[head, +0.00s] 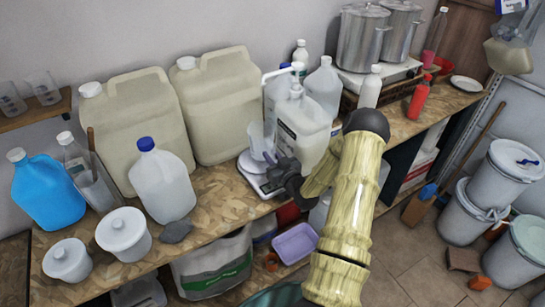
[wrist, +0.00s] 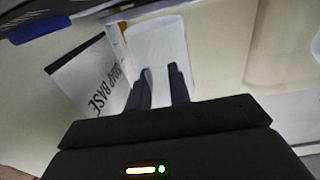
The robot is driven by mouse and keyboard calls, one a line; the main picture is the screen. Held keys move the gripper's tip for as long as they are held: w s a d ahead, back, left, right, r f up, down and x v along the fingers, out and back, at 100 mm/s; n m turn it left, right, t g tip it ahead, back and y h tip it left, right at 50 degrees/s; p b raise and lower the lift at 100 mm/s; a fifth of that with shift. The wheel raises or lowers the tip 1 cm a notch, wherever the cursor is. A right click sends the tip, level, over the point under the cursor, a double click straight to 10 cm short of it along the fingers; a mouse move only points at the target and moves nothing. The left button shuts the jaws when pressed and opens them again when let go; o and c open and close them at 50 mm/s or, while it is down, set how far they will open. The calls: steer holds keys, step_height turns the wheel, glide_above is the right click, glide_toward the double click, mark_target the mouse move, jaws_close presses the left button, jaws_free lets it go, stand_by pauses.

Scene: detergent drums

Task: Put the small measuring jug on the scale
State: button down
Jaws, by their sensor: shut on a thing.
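The small measuring jug (head: 257,139) is pale and translucent. It is held at the scale, and I cannot tell whether its base touches the plate. The scale (head: 247,168) is a flat, light-coloured unit on the wooden bench, partly covered by my gripper. My gripper (head: 273,160) is shut on the jug and reaches in from the right. In the wrist view the jug (wrist: 158,42) stands between the two dark fingers (wrist: 161,78), its lower part hidden by them.
A white soap base jug (head: 302,135) stands close right of the scale. Big beige drums (head: 225,105) stand behind, left of it. A clear jug with a blue cap (head: 162,185) is further left. The bench (head: 222,200) is bare just left of the scale.

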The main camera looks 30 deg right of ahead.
steer(key=c, duration=1.3)
jaws_free()
steer(key=shift+f, duration=0.1)
steer(key=shift+a+r+p, duration=0.15)
steer(key=shift+r+p, duration=0.65)
steer(key=shift+p, duration=0.2)
steer(key=s+b, duration=0.5)
steer(key=s, duration=0.7)
steer(key=shift+d+f+b, duration=0.15)
steer(key=shift+d+b, duration=0.05)
steer(key=shift+b, duration=0.15)
steer(key=shift+a, duration=0.1)
